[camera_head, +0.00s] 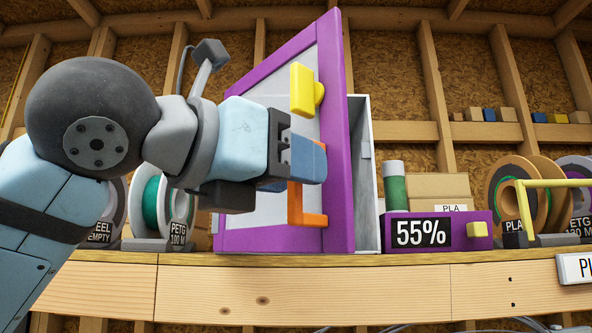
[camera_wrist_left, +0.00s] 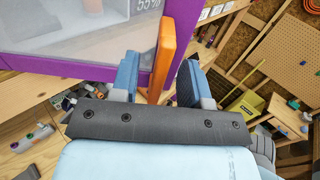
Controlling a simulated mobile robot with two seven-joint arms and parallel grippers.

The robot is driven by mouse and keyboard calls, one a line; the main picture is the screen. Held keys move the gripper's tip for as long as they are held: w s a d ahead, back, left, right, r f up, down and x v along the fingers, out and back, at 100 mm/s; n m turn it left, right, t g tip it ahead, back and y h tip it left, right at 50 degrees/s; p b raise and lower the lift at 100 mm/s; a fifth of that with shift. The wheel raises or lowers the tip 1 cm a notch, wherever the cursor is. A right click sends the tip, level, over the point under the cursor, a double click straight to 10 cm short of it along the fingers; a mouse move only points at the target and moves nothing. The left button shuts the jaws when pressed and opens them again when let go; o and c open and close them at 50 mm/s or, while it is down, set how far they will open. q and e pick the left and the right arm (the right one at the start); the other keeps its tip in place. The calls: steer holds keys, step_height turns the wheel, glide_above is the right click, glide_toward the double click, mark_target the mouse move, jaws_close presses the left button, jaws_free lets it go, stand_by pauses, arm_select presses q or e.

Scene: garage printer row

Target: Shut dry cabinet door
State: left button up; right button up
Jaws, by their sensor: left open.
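The dry cabinet door (camera_head: 335,130) has a purple frame and a pale, see-through panel. It stands open, swung out from the grey-white cabinet (camera_head: 365,160) behind it. An upright orange handle (camera_head: 312,219) is on the door and is partly hidden by my left gripper (camera_head: 306,162). In the left wrist view the orange handle (camera_wrist_left: 163,55) stands between the two blue fingers of the left gripper (camera_wrist_left: 159,78), with a gap visible on at least the right side. The left gripper is open. My right gripper is not in view.
A yellow knob (camera_head: 303,90) sits on the door above the gripper. Right of the cabinet are a purple box (camera_head: 440,217) marked 55% and spools (camera_head: 512,200). More spools (camera_head: 150,205) stand left on the wooden shelf (camera_head: 355,290). A pegboard (camera_wrist_left: 298,50) shows in the wrist view.

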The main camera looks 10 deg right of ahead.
arm_select(q)
steer(key=b+v, duration=0.2)
steer(key=v, duration=1.1)
steer(key=shift+d, duration=0.1)
